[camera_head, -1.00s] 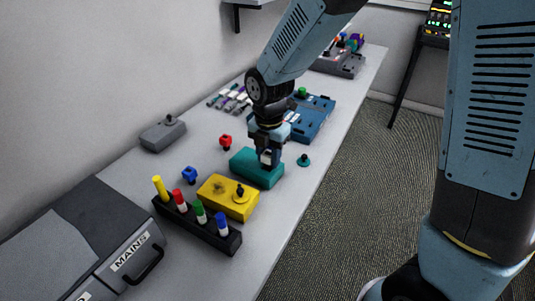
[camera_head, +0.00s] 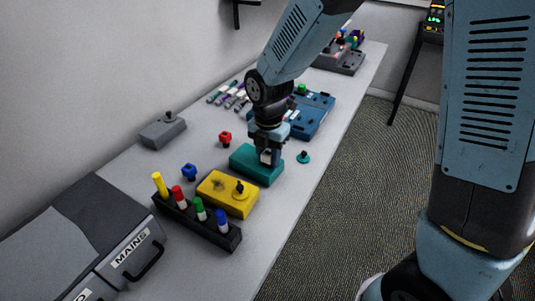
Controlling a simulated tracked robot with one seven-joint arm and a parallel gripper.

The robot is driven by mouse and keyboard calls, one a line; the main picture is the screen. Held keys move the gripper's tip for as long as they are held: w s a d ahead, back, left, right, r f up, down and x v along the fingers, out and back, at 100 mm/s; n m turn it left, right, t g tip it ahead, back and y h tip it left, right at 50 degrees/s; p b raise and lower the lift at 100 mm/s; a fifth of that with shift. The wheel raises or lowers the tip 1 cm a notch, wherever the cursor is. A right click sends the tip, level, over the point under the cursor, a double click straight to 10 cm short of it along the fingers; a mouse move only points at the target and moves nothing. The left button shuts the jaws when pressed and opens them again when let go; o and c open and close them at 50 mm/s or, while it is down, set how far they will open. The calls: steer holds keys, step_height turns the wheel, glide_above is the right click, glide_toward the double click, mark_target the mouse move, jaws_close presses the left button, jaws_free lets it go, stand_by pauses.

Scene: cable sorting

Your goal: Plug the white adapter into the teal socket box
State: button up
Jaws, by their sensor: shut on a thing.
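The teal socket box (camera_head: 250,163) lies on the bench beyond the yellow box. My gripper (camera_head: 268,157) points down at the top of the teal box, toward its right part. It is shut on the white adapter (camera_head: 266,156), a small pale piece between its fingers. The adapter is at or just above the box's top; I cannot tell whether it is in the socket. The fingers hide much of the adapter and the socket beneath it.
A yellow box (camera_head: 215,194) and a black rack (camera_head: 208,226) of coloured plugs stand in front. A teal plug (camera_head: 304,157) lies to the right, near the bench edge. Red (camera_head: 225,138) and blue (camera_head: 189,172) plugs lie left. A blue box (camera_head: 312,118) stands behind.

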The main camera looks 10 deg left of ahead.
steer(key=shift+s+f, duration=0.15)
steer(key=shift+f, duration=0.3)
stand_by(0.6)
steer(key=o, duration=1.1)
steer(key=shift+d+f, duration=0.1)
steer(key=shift+c, duration=1.2)
steer(key=shift+r, duration=0.2)
steer(key=shift+o, duration=1.3)
steer(key=shift+r, duration=0.2)
steer(key=shift+o, duration=0.5)
steer(key=shift+r, duration=3.25)
